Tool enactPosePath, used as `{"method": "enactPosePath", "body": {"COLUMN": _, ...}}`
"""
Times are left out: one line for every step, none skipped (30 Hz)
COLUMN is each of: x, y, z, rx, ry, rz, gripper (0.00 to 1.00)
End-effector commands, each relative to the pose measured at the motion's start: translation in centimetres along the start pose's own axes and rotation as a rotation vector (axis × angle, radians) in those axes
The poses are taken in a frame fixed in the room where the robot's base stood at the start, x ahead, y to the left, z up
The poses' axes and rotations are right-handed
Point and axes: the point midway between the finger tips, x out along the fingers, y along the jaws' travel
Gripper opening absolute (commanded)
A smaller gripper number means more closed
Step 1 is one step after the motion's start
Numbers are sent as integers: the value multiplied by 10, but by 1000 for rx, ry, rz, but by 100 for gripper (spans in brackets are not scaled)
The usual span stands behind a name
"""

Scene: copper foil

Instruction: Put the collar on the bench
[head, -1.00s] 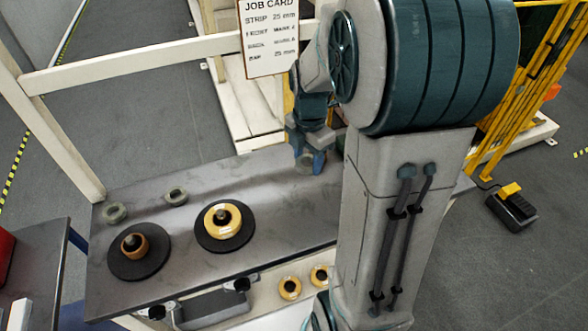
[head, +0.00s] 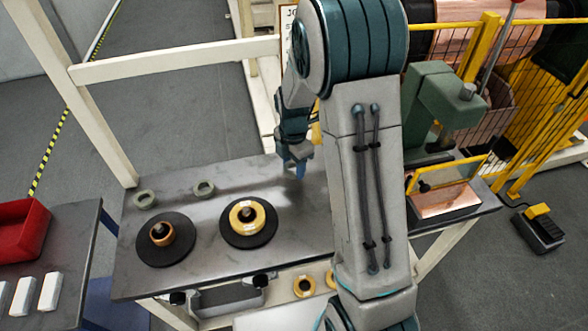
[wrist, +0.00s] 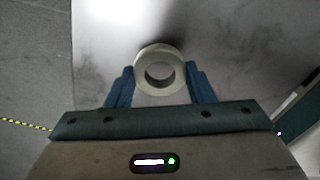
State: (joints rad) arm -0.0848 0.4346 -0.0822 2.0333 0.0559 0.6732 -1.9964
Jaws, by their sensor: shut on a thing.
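My gripper (wrist: 160,88) is shut on a pale grey-green collar (wrist: 140,72), a thick ring held between its two blue fingertips in the wrist view. The collar's hole faces the wrist camera. In the head view my gripper (head: 298,170) is over the back of the grey bench (head: 210,175), right of the spools; the held collar is not clearly visible there. I cannot tell whether it touches the bench top.
Two black discs stand on the bench, one with a copper roll (head: 160,234), one with a yellow roll (head: 247,217). A green press (head: 440,105) and copper sheet (head: 445,200) are at right. A red bin (head: 22,238) is at left. Bench around my gripper looks clear.

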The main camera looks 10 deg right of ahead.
Motion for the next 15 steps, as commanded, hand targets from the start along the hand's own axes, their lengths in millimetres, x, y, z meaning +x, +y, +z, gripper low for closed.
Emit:
{"method": "enactPosePath", "body": {"x": 8, "y": -1, "z": 0, "rx": 0, "ry": 1, "rz": -6, "gripper": 19}}
{"method": "enactPosePath", "body": {"x": 12, "y": -2, "z": 0, "rx": 0, "ry": 1, "rz": -6, "gripper": 19}}
{"method": "enactPosePath", "body": {"x": 18, "y": -1, "z": 0, "rx": 0, "ry": 2, "rz": -5, "gripper": 19}}
{"method": "enactPosePath", "body": {"x": 21, "y": -1, "z": 0, "rx": 0, "ry": 2, "rz": -4, "gripper": 19}}
{"method": "enactPosePath", "body": {"x": 24, "y": -1, "z": -1, "rx": -1, "ry": 1, "rz": -4, "gripper": 19}}
{"method": "enactPosePath", "body": {"x": 27, "y": -1, "z": 0, "rx": -1, "ry": 1, "rz": -3, "gripper": 19}}
{"method": "enactPosePath", "body": {"x": 28, "y": -1, "z": 0, "rx": -1, "ry": 0, "rz": -3, "gripper": 19}}
{"method": "enactPosePath", "body": {"x": 30, "y": -1, "z": 0, "rx": 0, "ry": 0, "rz": -2, "gripper": 19}}
{"method": "enactPosePath", "body": {"x": 30, "y": -1, "z": 0, "rx": 0, "ry": 0, "rz": -2, "gripper": 19}}
{"method": "enactPosePath", "body": {"x": 30, "y": -1, "z": 0, "rx": 0, "ry": 0, "rz": -1, "gripper": 19}}
{"method": "enactPosePath", "body": {"x": 30, "y": -1, "z": 0, "rx": 0, "ry": 0, "rz": -1, "gripper": 19}}
{"method": "enactPosePath", "body": {"x": 30, "y": -1, "z": 0, "rx": 0, "ry": 0, "rz": -1, "gripper": 19}}
{"method": "enactPosePath", "body": {"x": 30, "y": -1, "z": 0, "rx": 0, "ry": 0, "rz": -1, "gripper": 19}}
{"method": "enactPosePath", "body": {"x": 30, "y": -1, "z": 0, "rx": 0, "ry": 0, "rz": -1, "gripper": 19}}
{"method": "enactPosePath", "body": {"x": 30, "y": -1, "z": 0, "rx": 0, "ry": 0, "rz": -1, "gripper": 19}}
